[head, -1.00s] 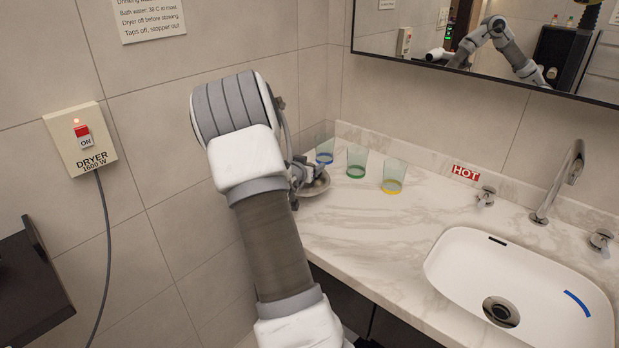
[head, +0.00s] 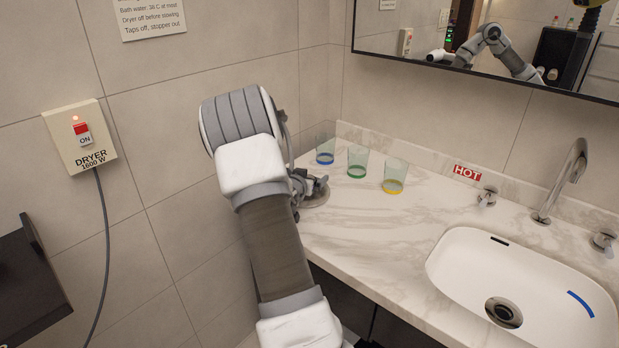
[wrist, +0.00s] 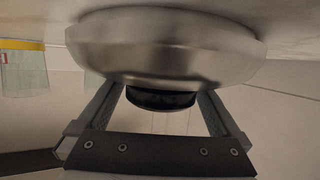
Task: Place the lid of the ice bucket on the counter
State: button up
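The ice bucket lid (wrist: 165,50) is a shiny metal dome with a black knob (wrist: 160,99). In the wrist view it fills the upper middle, its rim at or very close to the marble counter (head: 385,240). In the head view the lid (head: 318,196) is at the counter's left end, partly hidden by my gripper. My gripper (wrist: 160,95) has one finger on each side of the knob. I cannot tell whether the fingers press on it or stand slightly apart. The ice bucket is not clearly in view.
Glasses with a blue (head: 325,150), a green (head: 357,162) and a yellow (head: 394,177) base stand right of the lid, near the wall. The sink (head: 515,275) is further right. Bare counter lies between. A dryer switch box (head: 80,137) is on the left wall.

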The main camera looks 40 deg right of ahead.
jog(key=shift+r, duration=0.1)
jog(key=shift+s+a+r, duration=0.1)
jog(key=shift+a+r, duration=0.05)
jog(key=shift+a, duration=0.15)
jog(key=p+v, duration=0.1)
jog(key=v, duration=1)
jog(key=shift+s+a+p, duration=0.15)
jog(key=shift+p, duration=0.15)
jog(key=a+r+n+t+y, duration=0.25)
jog(key=a+r+y, duration=0.25)
jog(key=a, duration=0.7)
jog(key=a+r+n+t+y, duration=0.1)
jog(key=a+r+n+y, duration=0.3)
jog(key=a, duration=0.7)
jog(key=s+a+r+n+g+y, duration=0.25)
jog(key=s+a+r+y, duration=0.2)
jog(key=s+a, duration=0.4)
jog(key=s+a+n+g+h, duration=0.1)
jog(key=s+a+n, duration=0.2)
jog(key=s, duration=1)
jog(key=shift+s+a+r+n+g, duration=0.3)
jog(key=shift+r+g, duration=0.1)
jog(key=shift+r, duration=0.1)
